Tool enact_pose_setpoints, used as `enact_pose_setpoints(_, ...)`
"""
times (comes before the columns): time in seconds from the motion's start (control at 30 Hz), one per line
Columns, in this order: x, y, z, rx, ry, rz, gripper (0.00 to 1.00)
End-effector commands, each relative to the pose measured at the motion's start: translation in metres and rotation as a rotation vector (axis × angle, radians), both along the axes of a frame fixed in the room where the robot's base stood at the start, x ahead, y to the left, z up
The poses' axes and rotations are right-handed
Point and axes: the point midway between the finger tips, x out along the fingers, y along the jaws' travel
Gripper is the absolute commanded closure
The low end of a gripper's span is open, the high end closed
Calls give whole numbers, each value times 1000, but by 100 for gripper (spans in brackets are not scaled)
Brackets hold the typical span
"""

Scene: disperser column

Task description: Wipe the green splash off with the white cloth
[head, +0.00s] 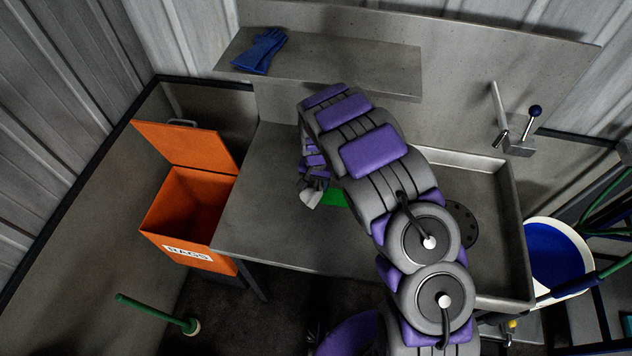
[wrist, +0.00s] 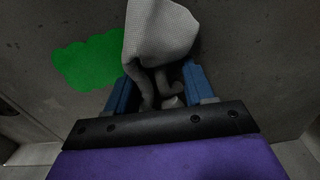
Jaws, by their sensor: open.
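The white cloth (wrist: 160,32) is bunched, with its narrow folds between my gripper's two blue fingers and its wide part beyond the fingertips. My gripper (wrist: 158,80) is open, with the fingers apart on either side of the cloth. I cannot tell whether they touch it. The green splash (wrist: 86,62) is a flat patch on the grey worktop, left of the cloth in the wrist view. In the head view a pale bit of cloth (head: 311,196) shows below my gripper, left of the green splash (head: 334,197). My arm hides part of the splash there.
An open orange bin (head: 190,212) labelled RAGS stands left of the metal worktop (head: 262,225). A shelf (head: 340,67) with blue gloves (head: 261,50) is above the back. A sink basin with a tap (head: 516,135) and a white bucket (head: 556,258) are at right.

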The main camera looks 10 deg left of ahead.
Motion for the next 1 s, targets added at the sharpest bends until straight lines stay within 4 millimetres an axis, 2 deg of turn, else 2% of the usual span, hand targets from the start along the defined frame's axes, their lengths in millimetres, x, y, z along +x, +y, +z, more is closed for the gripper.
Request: enact_pose_setpoints(1.0, 0, 0, -2, 0, 0, 0, 100)
